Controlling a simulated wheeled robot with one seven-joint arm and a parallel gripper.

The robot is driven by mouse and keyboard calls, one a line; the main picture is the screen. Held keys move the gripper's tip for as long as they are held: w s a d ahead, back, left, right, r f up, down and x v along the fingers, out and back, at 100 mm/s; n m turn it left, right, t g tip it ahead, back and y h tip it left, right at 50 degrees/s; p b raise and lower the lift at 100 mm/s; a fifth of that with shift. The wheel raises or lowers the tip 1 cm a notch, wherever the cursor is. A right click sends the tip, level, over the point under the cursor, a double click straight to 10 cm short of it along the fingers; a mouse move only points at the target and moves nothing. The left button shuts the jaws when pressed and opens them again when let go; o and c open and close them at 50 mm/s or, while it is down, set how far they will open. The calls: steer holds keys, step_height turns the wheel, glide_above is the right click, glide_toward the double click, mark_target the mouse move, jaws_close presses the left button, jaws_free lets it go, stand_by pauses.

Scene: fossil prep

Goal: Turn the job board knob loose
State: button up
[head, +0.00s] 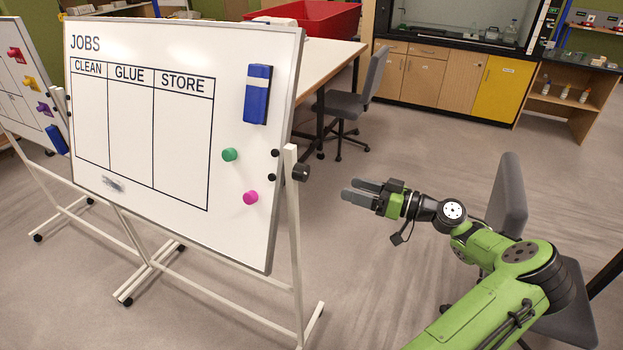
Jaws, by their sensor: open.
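The job board (182,130) is a white tilted panel headed JOBS, with CLEAN, GLUE and STORE columns, on a white wheeled stand. Its black knob (301,173) sticks out at the right side, by the top of the stand's upright post. My gripper (352,191) is to the right of the knob and a little lower in the picture. Its fingers point left toward the knob. It is open and empty, with a visible gap between it and the knob.
A blue eraser (257,94), a green magnet (230,154) and a pink magnet (250,197) are on the board. A second board (20,95) stands at the left. A grey chair (348,104) and table are behind. Another chair (509,195) is by my arm.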

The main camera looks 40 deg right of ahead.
mark_target(307, 175)
steer(key=p+x, duration=0.2)
steer(key=x, duration=1.3)
steer(key=shift+w, duration=0.4)
steer(key=c, duration=1)
steer(key=shift+f, duration=0.1)
steer(key=shift+c, duration=0.2)
